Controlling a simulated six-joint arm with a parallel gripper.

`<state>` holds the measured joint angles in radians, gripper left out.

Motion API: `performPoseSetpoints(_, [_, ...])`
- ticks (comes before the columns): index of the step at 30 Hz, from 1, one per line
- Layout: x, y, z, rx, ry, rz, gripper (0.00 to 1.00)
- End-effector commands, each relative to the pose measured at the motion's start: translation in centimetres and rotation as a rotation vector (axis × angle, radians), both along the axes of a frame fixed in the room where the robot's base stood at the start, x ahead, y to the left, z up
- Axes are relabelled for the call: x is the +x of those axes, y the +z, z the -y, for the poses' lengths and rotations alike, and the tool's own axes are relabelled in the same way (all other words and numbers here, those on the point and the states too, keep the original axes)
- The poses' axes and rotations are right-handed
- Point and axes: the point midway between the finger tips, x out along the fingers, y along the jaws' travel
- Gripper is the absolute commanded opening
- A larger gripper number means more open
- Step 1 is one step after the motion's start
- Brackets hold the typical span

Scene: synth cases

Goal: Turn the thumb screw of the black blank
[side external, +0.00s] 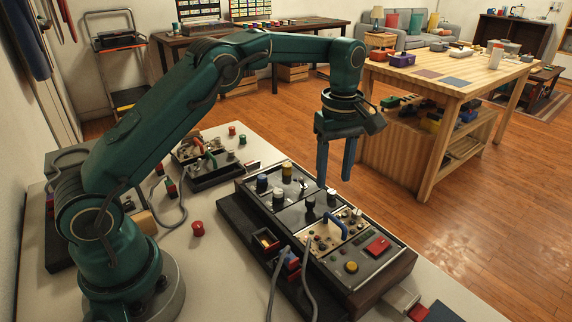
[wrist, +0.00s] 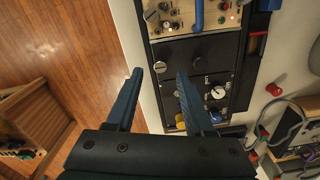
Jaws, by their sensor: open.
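The black blank (side external: 297,217) is a plain dark plate in the middle of the console; in the wrist view it (wrist: 218,47) lies between a beige panel and a dial panel. A silver-headed thumb screw (wrist: 160,67) is near its outer edge, and it also shows in the side view (side external: 332,196). My gripper (side external: 335,182) is open and points down, above the console's far edge. In the wrist view the screw head appears between my fingertips (wrist: 160,74). I see no contact.
The beige panel with a blue handle (side external: 337,224) and a panel with a red button (side external: 378,245) adjoin on one side. Cables and a red button (side external: 197,229) are on the table.

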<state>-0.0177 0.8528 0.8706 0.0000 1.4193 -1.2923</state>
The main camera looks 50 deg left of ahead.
Motion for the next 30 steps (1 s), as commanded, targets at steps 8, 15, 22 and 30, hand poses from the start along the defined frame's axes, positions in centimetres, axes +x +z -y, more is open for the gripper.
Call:
performPoseSetpoints(8, [-0.1, -2.9, 0.0, 0.000, -0.001, -0.001, 0.53])
performPoseSetpoints(15, [0.0, -3.3, 0.0, 0.000, -0.001, 0.001, 0.53])
performPoseSetpoints(22, [0.0, -3.2, 0.0, 0.000, -0.001, 0.001, 0.00])
performPoseSetpoints(30, [0.0, -3.2, 0.0, 0.000, -0.011, 0.001, 0.00])
